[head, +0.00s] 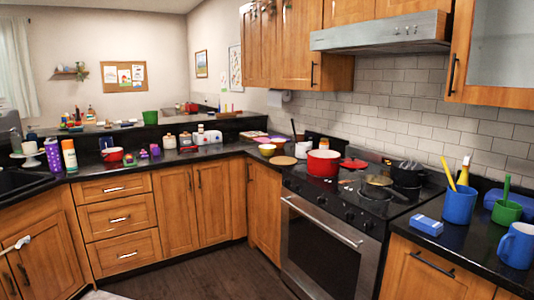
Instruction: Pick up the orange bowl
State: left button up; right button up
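A small yellow-orange bowl (267,150) sits on the dark counter in the back corner, left of the stove. It is the closest match to an orange bowl that I see, and it is small in the picture.
A round wooden board (283,160) lies in front of the bowl. A red pot (323,164) and a dark pot (407,174) stand on the stove. Blue and green cups crowd the right counter. The dark floor (215,270) is clear.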

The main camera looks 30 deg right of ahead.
aim_at(278, 144)
jog(key=i+l+z, duration=0.25)
jog(key=i, duration=0.55)
jog(key=i+z, duration=0.25)
jog(key=i, duration=2.6)
